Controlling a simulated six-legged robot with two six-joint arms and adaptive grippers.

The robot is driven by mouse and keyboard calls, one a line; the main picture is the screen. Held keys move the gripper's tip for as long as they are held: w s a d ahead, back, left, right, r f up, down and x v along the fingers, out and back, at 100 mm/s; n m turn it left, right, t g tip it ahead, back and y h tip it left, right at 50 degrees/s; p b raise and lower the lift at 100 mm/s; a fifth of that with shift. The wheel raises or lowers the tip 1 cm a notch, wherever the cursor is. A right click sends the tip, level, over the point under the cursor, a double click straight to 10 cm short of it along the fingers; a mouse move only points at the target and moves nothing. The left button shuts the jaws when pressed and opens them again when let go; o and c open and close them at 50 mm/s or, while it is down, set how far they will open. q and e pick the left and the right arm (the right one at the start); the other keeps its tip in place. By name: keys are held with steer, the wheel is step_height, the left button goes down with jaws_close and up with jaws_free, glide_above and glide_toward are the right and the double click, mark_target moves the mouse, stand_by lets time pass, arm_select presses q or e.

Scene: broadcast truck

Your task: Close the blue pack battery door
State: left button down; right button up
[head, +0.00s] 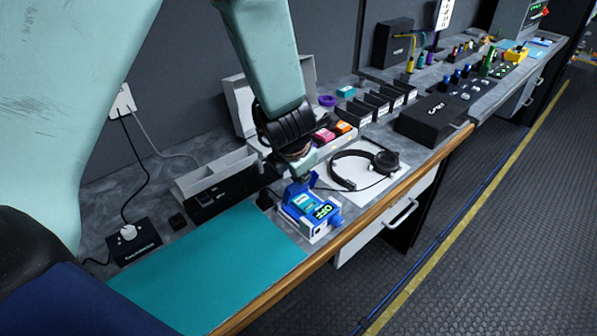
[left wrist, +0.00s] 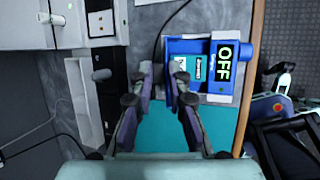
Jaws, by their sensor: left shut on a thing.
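My left gripper (head: 302,176) is over the pack's back left side. In the left wrist view its fingers (left wrist: 160,82) are on either side of the door's edge, shut on it. The exact contact is partly hidden. My right gripper is not in view.
The teal mat (head: 205,265) lies left of the pack. Headphones (head: 372,165) on a white sheet lie close to its right. The counter's wooden edge is just in front.

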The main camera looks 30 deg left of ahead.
arm_select(q)
steer(key=c, duration=1.3)
jaws_free()
steer(key=shift+c, duration=0.2)
